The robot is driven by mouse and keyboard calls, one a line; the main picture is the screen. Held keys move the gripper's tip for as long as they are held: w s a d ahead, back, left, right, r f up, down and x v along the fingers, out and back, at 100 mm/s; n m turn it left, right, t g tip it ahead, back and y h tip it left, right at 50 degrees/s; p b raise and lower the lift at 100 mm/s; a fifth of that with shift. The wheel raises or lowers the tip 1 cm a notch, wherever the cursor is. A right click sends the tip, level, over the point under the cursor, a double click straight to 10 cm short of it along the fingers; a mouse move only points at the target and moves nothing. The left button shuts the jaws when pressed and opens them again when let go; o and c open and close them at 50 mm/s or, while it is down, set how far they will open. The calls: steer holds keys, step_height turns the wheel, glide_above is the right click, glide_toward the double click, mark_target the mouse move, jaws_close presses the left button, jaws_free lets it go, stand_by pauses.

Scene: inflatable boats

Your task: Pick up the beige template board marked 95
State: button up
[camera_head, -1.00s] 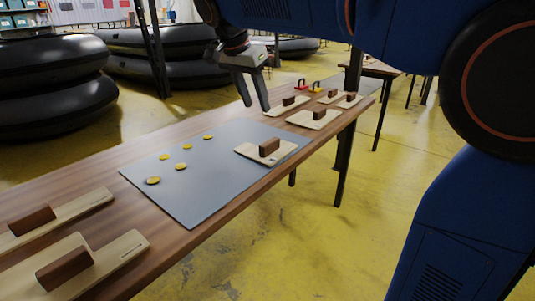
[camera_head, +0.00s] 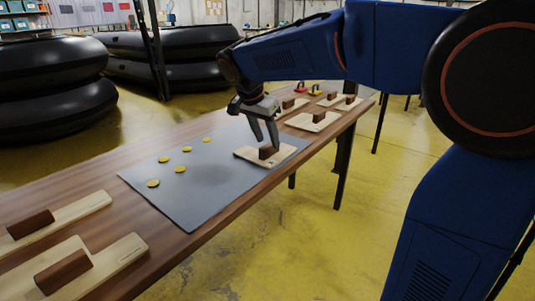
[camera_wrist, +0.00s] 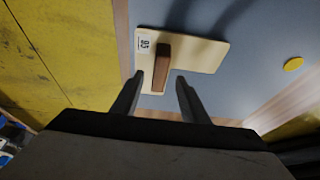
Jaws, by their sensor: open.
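The beige template board (camera_wrist: 205,52) shows its label, which reads 95 turned sideways, in the wrist view. A brown block handle (camera_wrist: 162,62) stands on it. In the head view the board (camera_head: 246,152) lies flat on the grey mat (camera_head: 205,200), near its right end, with the handle (camera_head: 268,153) upright. My gripper (camera_head: 266,146) is open and points down close above the handle. In the wrist view my gripper's fingertips (camera_wrist: 158,76) are apart, with the handle showing ahead between them. I cannot tell whether a finger touches it.
Several yellow discs (camera_head: 180,169) lie on the mat to the left. More beige boards with handles stand on the wooden table (camera_head: 90,178), at the near left (camera_head: 120,252) and behind my gripper (camera_head: 325,126). Black inflatable tubes (camera_head: 50,90) are stacked beyond the table.

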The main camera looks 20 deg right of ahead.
mark_target(270, 144)
steer(key=shift+x, duration=1.9)
steer(key=shift+c, duration=0.3)
jaws_close()
steer(key=shift+r, duration=0.15)
